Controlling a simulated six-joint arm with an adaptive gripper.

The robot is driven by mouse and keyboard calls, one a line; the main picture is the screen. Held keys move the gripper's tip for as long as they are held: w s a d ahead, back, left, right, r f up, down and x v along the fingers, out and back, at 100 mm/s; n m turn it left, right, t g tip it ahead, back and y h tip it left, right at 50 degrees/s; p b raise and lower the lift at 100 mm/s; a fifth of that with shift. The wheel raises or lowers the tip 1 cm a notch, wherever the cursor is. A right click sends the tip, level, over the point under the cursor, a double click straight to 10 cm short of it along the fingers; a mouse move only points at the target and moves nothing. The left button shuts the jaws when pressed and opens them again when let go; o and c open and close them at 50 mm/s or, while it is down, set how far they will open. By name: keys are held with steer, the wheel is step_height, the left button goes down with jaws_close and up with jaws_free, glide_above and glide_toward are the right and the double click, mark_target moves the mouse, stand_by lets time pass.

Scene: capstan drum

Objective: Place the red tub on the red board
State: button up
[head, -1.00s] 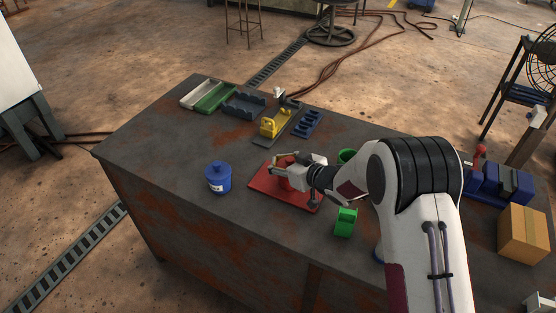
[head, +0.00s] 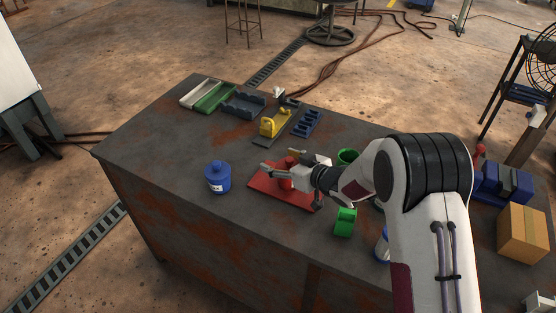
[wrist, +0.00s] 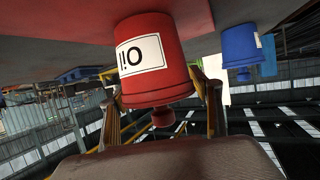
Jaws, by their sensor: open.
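The red tub (wrist: 155,65) with a white label and a knobbed lid stands upright on the red board (wrist: 196,12), its base meeting the board's surface in the inverted wrist view. In the head view the tub (head: 286,173) is partly hidden by my gripper (head: 279,160), and the board (head: 299,199) lies flat on the table. My gripper's fingers are open, one on either side of the tub. In the wrist view my gripper (wrist: 162,108) shows both fingers spread, with gaps beside the tub's lid end.
A blue tub (head: 218,178) stands left of the board. A green block (head: 345,222) and a green cup (head: 347,156) stand right of it. A yellow object (head: 274,123) and blue racks (head: 306,123) lie behind. The table's left part is clear.

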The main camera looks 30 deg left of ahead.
mark_target(291, 164)
steer(key=v, duration=0.3)
steer(key=shift+s+d+r, duration=0.1)
steer(key=shift+d+r, duration=0.05)
steer(key=shift+r, duration=3.4)
